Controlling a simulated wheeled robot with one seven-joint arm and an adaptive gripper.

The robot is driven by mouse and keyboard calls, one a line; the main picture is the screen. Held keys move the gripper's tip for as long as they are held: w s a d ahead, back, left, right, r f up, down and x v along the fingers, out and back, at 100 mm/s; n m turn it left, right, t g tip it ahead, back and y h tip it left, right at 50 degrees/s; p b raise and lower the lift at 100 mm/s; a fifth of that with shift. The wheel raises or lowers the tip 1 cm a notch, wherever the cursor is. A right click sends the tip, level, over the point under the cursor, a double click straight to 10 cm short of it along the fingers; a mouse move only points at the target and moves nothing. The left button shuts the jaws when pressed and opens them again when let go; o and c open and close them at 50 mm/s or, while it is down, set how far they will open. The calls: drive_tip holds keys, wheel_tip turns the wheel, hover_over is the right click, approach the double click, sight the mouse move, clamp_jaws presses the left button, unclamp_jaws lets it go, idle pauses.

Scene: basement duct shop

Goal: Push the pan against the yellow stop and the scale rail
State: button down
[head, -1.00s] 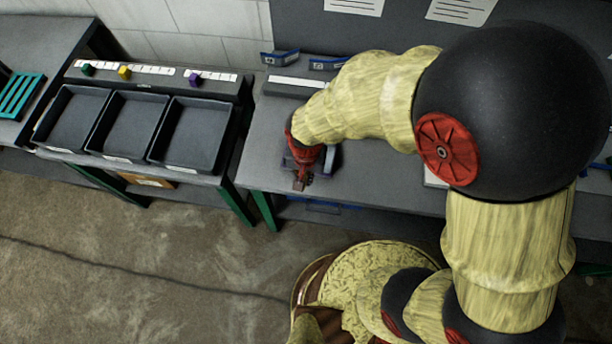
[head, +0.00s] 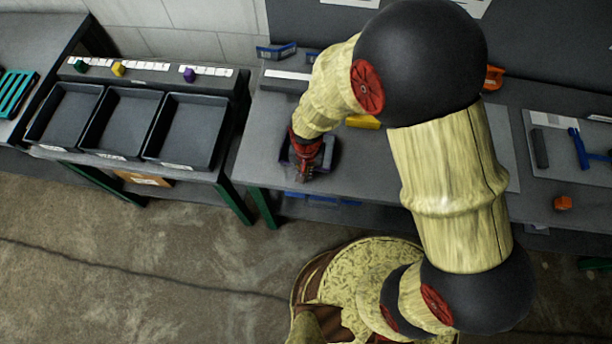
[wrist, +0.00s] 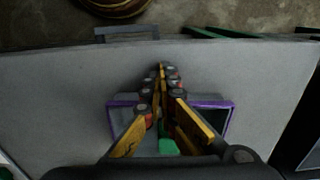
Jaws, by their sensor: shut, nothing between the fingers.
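The pan (wrist: 228,119) is dark with a purple rim. In the wrist view it lies on the grey bench beneath my gripper, which hides its middle; a green piece (wrist: 167,147) shows there between the fingers. In the head view the pan (head: 331,153) is mostly hidden behind my gripper (head: 303,176). My gripper's fingers are shut and empty, their tips together in the wrist view (wrist: 162,72). I cannot tell whether they touch the pan. The yellow stop (head: 363,122) lies to the pan's upper right, partly behind my arm. The scale rail (head: 286,79) with a white strip is farther back.
Blue-fronted holders (head: 276,51) stand behind the rail. Three dark trays (head: 187,129) and a scale strip with coloured cubes are on the bench to the left. A board with a blue tool (head: 578,148) and an orange block (head: 562,203) are at the right.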

drive_tip(key=w, duration=0.5)
drive_tip(key=w+d, duration=0.1)
drive_tip(key=w, duration=1.1)
drive_tip(key=shift+w+d, duration=0.2)
